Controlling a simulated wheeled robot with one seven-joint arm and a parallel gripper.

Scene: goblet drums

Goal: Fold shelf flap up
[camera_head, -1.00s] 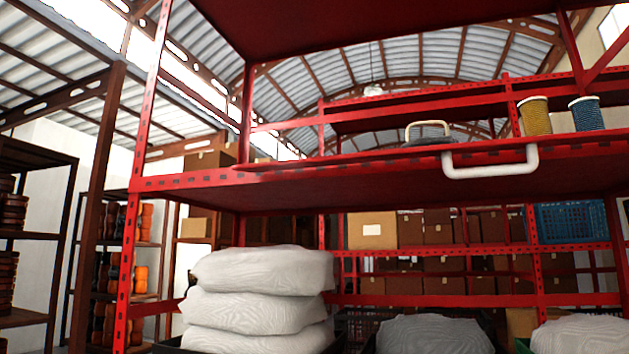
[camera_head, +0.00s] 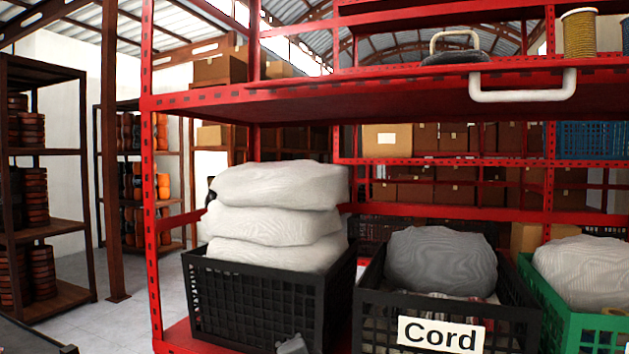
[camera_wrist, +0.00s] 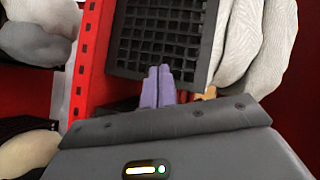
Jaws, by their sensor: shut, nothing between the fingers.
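A white handle (camera_head: 522,97) is fixed at the front edge of the red upper shelf in the head view. The red panel (camera_head: 400,100) bearing it looks roughly level; I cannot tell clearly where flap and fixed shelf divide. My gripper (camera_wrist: 159,70) shows in the wrist view with its purple fingers shut and empty. The fingers are in front of a black crate (camera_wrist: 165,30), close to a red perforated shelf beam (camera_wrist: 90,60). I cannot tell if they touch the crate. The handle is not in the wrist view.
White sacks (camera_head: 275,215) fill a black crate (camera_head: 255,300) on the lower shelf. Beside it stand a crate labelled Cord (camera_head: 440,334) and a green crate (camera_head: 570,325). A rope spool (camera_head: 578,32) and a dark object with a loop handle (camera_head: 455,50) rest above. Floor (camera_head: 140,325) shows left.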

